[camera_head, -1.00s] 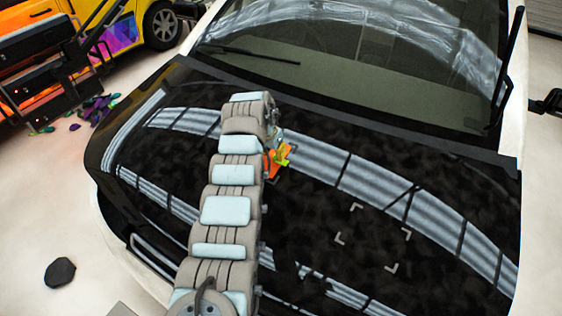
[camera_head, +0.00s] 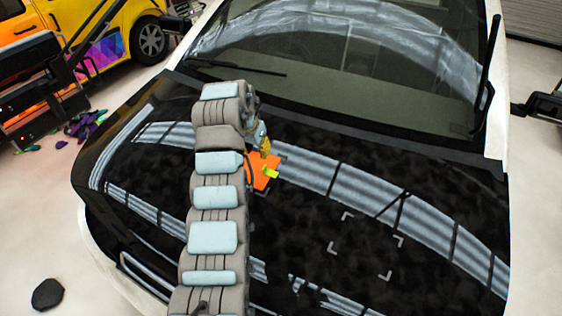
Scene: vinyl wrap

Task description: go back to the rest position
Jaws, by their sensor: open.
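My arm reaches up from the bottom of the head view over the black car hood (camera_head: 300,230). My gripper (camera_head: 266,150) hangs at the arm's far end, small and partly hidden by the arm; its jaws are open. Just below it in the picture, an orange square piece (camera_head: 259,173) lies on the hood with a small yellow-green item (camera_head: 271,172) at its right edge. The gripper appears apart from them, but the exact gap is hard to tell.
White corner marks (camera_head: 365,246) frame a bare patch of hood to the right. The windshield (camera_head: 350,70) and wipers rise behind. A yellow van (camera_head: 95,35) and colourful scraps (camera_head: 75,132) are at the upper left. A dark lump (camera_head: 47,294) lies on the floor.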

